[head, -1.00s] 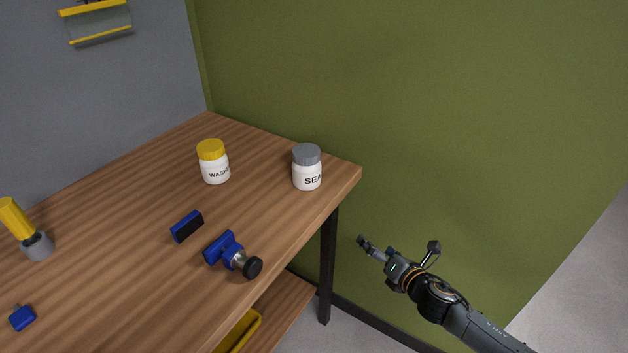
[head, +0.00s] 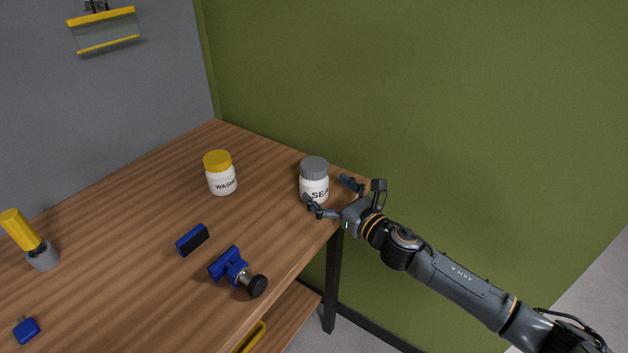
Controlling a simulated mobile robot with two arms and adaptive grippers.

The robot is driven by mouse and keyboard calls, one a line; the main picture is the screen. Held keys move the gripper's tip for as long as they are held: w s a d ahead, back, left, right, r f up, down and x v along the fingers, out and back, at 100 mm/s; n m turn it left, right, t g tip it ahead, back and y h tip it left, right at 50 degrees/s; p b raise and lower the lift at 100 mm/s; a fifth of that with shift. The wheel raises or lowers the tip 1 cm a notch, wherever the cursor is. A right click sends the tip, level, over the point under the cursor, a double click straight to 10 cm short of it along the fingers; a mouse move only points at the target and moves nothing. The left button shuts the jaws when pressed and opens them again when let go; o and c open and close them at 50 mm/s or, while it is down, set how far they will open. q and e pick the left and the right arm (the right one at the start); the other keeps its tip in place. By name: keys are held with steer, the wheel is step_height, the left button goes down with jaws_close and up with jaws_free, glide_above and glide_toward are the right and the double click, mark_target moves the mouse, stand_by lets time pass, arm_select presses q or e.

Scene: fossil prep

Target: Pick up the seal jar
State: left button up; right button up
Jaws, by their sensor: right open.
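The seal jar (head: 314,171) is white with a grey lid and stands upright near the right end of the wooden table. The end of its label is partly hidden by a finger of my right gripper (head: 326,190). My right gripper is open at the table's right edge, its fingers spread toward the jar. One finger overlaps the jar's lower front in the picture, and the other is to its right. I cannot tell whether either finger touches the jar. My left gripper is not in view.
A white jar with a yellow lid (head: 220,174) stands to the left on the table (head: 130,215). A blue clamp (head: 232,268) with a black knob, a blue block (head: 192,240) and a yellow-handled tool (head: 22,232) are further forward. A green wall (head: 440,110) rises behind.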

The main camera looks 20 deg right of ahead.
steer(key=p+x, duration=0.1)
steer(key=x, duration=0.4)
steer(key=shift+w+f, duration=0.1)
steer(key=shift+f, duration=0.1)
steer(key=shift+c, duration=0.2)
steer(key=shift+d, duration=0.1)
steer(key=c, duration=1.3)
steer(key=shift+r, duration=0.1)
steer(key=shift+c, duration=0.2)
